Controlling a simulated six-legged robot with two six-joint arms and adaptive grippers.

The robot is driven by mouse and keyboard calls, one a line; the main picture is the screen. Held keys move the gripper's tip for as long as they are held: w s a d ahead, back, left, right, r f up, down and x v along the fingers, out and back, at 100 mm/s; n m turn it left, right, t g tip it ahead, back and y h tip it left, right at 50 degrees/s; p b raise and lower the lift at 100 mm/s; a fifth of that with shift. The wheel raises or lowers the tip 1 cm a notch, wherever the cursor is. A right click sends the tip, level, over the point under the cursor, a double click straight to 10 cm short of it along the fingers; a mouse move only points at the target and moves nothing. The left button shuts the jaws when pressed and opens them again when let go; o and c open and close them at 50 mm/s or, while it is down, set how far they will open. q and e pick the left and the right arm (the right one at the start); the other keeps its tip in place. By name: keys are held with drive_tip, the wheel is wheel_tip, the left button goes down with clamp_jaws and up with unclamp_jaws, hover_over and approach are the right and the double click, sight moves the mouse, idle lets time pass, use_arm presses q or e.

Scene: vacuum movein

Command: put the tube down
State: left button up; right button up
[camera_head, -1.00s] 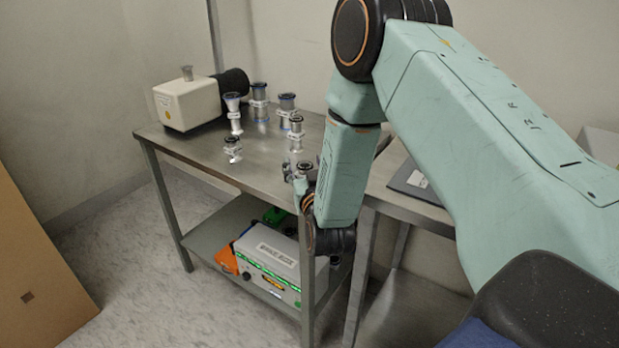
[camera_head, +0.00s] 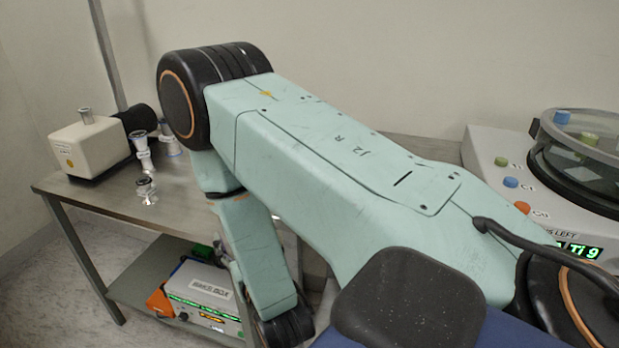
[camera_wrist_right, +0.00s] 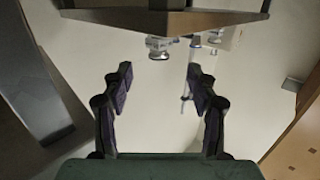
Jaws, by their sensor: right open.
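Several silver tube-like metal fittings stand on the steel table (camera_head: 95,205) at the left of the head view. A tall one (camera_head: 143,152), a short one (camera_head: 147,190) and another (camera_head: 169,143) show beside my right arm. I cannot tell which is the task's tube. In the right wrist view my right gripper (camera_wrist_right: 160,84) is open, with nothing between its fingers. A silver fitting (camera_wrist_right: 159,46) lies beyond the fingertips, apart from them. My left gripper is not in view.
A cream device (camera_head: 90,146) with a black cylinder stands at the table's far left. A box with green lights (camera_head: 205,290) and an orange item (camera_head: 160,302) are on the lower shelf. A large instrument (camera_head: 490,150) with a clear lid and coloured knobs stands at right.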

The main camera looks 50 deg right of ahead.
drive_tip(key=s+a+f+n+g+y, duration=0.1)
drive_tip(key=s+a+f+g+y, duration=0.1)
drive_tip(key=s+f+g, duration=0.35)
drive_tip(key=s+a+f+n+g+y, duration=0.1)
drive_tip(key=s+a+f+g+y, duration=0.15)
drive_tip(key=s+f, duration=0.65)
drive_tip(key=s+a+f+n+g+y, duration=0.1)
drive_tip(key=s+a+f+g, duration=0.1)
drive_tip(key=s, duration=0.5)
drive_tip(key=s+a+f+n+g+y, duration=0.1)
drive_tip(key=s+a+f+g, duration=0.1)
drive_tip(key=s+f+g, duration=0.2)
drive_tip(key=s+g, duration=0.1)
drive_tip(key=s, duration=0.2)
drive_tip(key=shift+s+f+g, duration=0.25)
drive_tip(key=shift+f+g, duration=0.1)
drive_tip(key=shift+g, duration=0.05)
drive_tip(key=shift+d, duration=0.15)
